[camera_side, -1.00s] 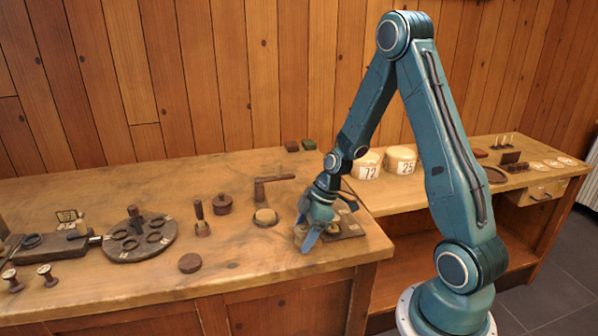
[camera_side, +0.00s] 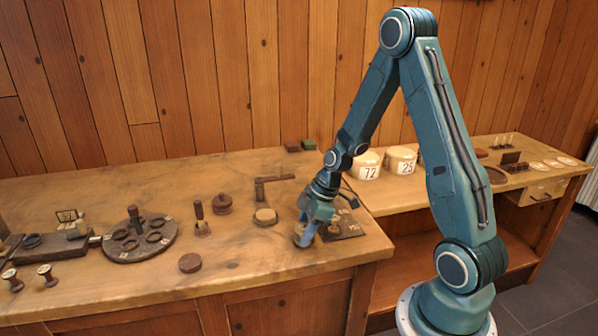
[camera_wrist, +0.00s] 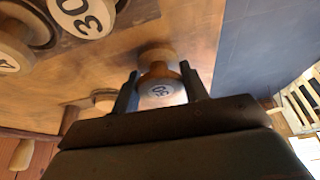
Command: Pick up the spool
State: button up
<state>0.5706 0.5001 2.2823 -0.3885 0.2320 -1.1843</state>
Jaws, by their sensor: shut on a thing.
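In the side view my gripper (camera_side: 306,235) is low at the front right of the bench, pointing down. The spool (camera_side: 303,241) shows there partly behind the fingers. I cannot tell whether it touches the bench top.
A dark board (camera_side: 343,228) with small pieces lies just right of my gripper. Two numbered pale tubs (camera_side: 401,159) stand behind on the right. The bench's front edge is close.

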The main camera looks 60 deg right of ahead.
aim_at(305, 226)
notch_tip(305, 226, up, 19)
jog(key=shift+r, duration=0.15)
dwell(0.5)
jog(key=shift+d, duration=0.1)
dwell(0.4)
jog(key=w+d+f, duration=0.3)
jog(key=d+f, duration=0.2)
jog(key=d, duration=0.4)
jog(key=w+d+f, duration=0.3)
jog(key=d+f, duration=0.3)
jog(key=d, duration=0.3)
jog(key=shift+w+d+f, duration=0.15)
jog(key=shift+w+d, duration=0.05)
jog(key=shift+d, duration=0.05)
jog(key=shift+f, duration=0.2)
jog(key=shift+f, duration=3.05)
jog(key=shift+f, duration=0.55)
